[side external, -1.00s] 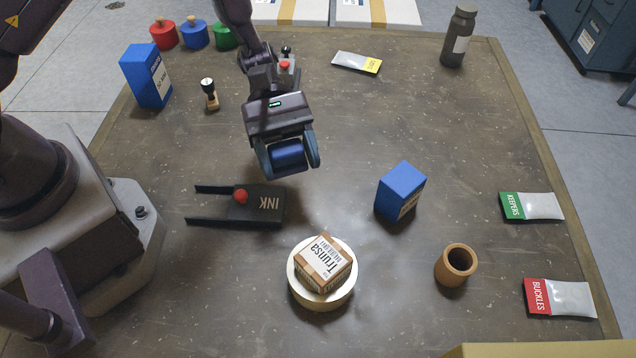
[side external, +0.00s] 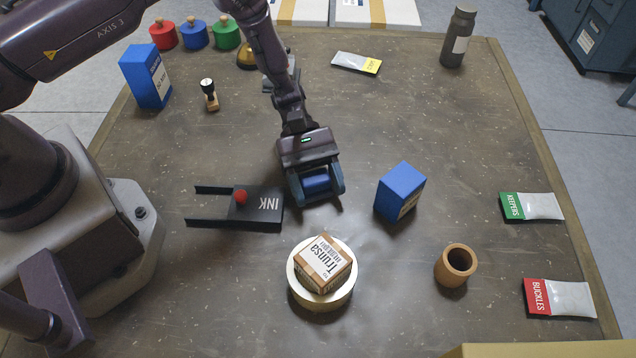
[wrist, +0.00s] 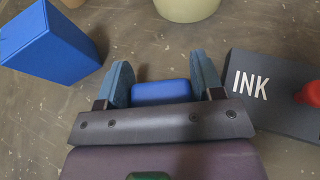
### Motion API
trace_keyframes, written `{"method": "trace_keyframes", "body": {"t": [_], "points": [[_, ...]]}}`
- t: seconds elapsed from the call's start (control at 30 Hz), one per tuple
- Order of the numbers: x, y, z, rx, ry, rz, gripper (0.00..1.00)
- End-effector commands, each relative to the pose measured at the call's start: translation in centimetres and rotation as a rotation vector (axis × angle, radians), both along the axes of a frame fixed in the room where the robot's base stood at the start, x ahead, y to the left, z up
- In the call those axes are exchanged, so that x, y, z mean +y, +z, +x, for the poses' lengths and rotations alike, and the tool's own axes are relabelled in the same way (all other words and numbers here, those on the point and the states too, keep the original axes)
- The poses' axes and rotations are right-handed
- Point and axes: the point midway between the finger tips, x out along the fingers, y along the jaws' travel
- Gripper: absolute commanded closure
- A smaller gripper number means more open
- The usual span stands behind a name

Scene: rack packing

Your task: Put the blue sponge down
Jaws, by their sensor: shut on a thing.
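My gripper (side external: 318,196) is shut on the blue sponge (side external: 316,183), low over the table between the black ink tray (side external: 262,222) and a blue box (side external: 400,192). In the wrist view the sponge (wrist: 160,92) sits between the two blue-grey fingers. I cannot tell whether the sponge touches the table. Its underside is hidden.
A round pale holder (side external: 321,303) with a small labelled box (side external: 323,264) on it stands in front. A brown cup (side external: 456,265) is to the right. Green (side external: 530,206) and red (side external: 558,298) packets lie at the right edge.

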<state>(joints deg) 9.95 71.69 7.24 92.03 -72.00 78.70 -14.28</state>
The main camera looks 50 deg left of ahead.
Motion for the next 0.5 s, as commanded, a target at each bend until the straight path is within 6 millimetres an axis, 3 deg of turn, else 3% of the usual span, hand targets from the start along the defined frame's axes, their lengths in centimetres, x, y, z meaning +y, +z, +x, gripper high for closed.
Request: {"method": "trace_keyframes", "body": {"t": [0.07,0.1,0.17,0.5], "points": [[0.03,-0.28,-0.02,0.001,0.000,-0.001,0.62],[0.01,-0.22,-0.02,0.001,-0.001,0.001,0.30],[0.01,-0.22,-0.03,0.001,-0.001,0.001,0.16],[0.00,0.11,0.00,0.000,0.000,0.001,0.14]]}}
